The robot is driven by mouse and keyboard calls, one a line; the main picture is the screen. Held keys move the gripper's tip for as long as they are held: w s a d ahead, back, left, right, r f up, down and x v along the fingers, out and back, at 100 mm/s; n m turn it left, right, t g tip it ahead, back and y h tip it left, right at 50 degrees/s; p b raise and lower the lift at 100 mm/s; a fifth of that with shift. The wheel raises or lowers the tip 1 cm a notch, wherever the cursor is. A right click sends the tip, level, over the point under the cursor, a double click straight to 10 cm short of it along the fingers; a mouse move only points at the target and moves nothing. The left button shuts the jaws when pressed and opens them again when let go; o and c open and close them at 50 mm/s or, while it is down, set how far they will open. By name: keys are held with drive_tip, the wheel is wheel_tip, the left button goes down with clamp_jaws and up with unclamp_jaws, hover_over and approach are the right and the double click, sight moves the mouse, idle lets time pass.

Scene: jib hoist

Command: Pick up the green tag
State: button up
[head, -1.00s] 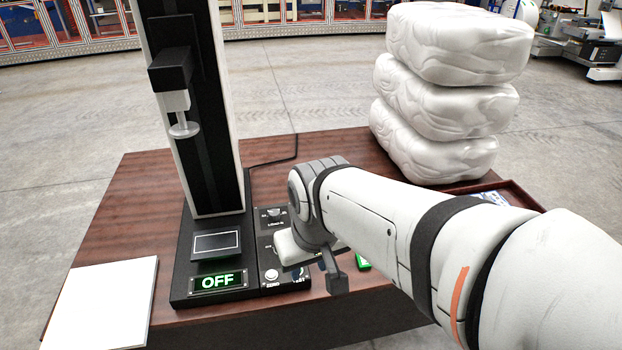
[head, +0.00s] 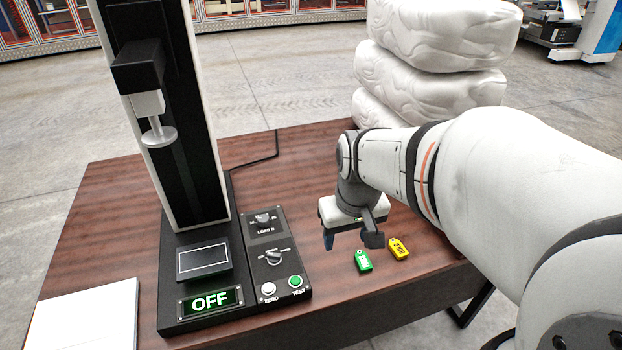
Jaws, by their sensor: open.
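The green tag (head: 363,261) lies flat on the brown table, right of the control box, with small lettering on it. A yellow tag (head: 398,249) lies just to its right. My gripper (head: 350,240) points down over the table, a little above and behind the green tag in the head view. Its two fingers are apart with nothing between them. The green tag is in plain sight and apart from the fingers.
White stacked bags (head: 430,85) stand behind my arm. A white sheet (head: 85,312) lies at the front left. The table (head: 110,215) is bare between.

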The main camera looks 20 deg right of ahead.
drive_tip(key=g+b, duration=0.2)
drive_tip(key=b, duration=0.2)
approach(363, 260)
drive_tip(key=shift+s+a+f, duration=0.1)
drive_tip(key=shift+a+f, duration=0.15)
drive_tip(key=shift+a, duration=0.1)
drive_tip(key=f, duration=0.5)
drive_tip(key=d+f, duration=0.1)
drive_tip(key=f, duration=0.2)
drive_tip(key=shift+b, duration=0.35)
drive_tip(key=shift+r, duration=0.1)
drive_tip(key=c, duration=1.1)
